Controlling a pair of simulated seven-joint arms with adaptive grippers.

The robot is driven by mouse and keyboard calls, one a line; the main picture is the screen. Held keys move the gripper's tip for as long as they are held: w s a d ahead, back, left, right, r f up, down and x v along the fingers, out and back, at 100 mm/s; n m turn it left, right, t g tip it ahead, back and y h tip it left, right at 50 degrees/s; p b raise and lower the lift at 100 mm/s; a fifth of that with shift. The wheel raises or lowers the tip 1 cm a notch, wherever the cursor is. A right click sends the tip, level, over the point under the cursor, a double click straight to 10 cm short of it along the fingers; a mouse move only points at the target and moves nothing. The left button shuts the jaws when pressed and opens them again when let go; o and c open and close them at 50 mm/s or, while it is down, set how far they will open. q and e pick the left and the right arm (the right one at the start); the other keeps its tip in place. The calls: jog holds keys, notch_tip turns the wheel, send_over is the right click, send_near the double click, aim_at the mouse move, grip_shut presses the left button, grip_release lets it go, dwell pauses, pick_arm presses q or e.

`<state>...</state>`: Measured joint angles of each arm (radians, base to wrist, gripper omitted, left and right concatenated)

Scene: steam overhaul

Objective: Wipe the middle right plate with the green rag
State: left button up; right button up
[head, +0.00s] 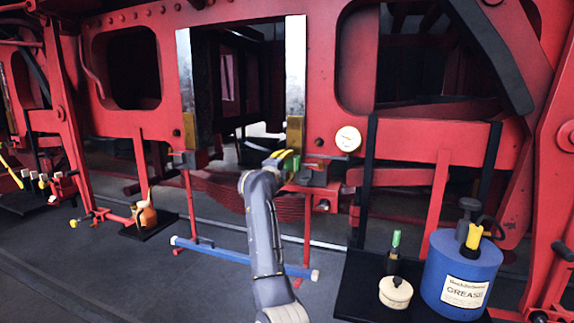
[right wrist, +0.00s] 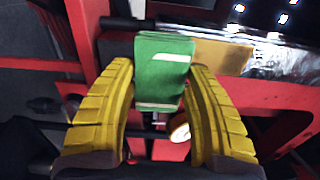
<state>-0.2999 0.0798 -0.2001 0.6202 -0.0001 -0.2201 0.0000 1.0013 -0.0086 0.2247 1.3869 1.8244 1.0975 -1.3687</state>
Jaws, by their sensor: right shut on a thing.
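My right gripper (head: 281,158) is in front of the lower right corner of the frame opening. In the right wrist view, its yellow fingers (right wrist: 162,78) are shut on the green rag (right wrist: 163,62), a flat folded piece. Only a little of the rag (head: 289,163) shows in the head view. The right plate (head: 295,65) is a shiny, worn metal strip along the opening's right edge, with a brass block (head: 294,134) at its lower end. The rag is just below this block and looks close to it; contact cannot be told. My left gripper is not in view.
A matching metal plate (head: 186,90) lines the opening's left edge. A blue bar (head: 240,258) lies low in front.

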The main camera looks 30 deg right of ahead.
aim_at(295, 127)
jog(key=shift+s+a, duration=0.1)
jog(key=shift+v, duration=1.4)
jog(key=shift+x, duration=3.55)
jog(key=shift+x, duration=1)
jog(key=shift+r, duration=0.15)
jog(key=shift+s+r, duration=0.1)
jog(key=shift+r, duration=5.65)
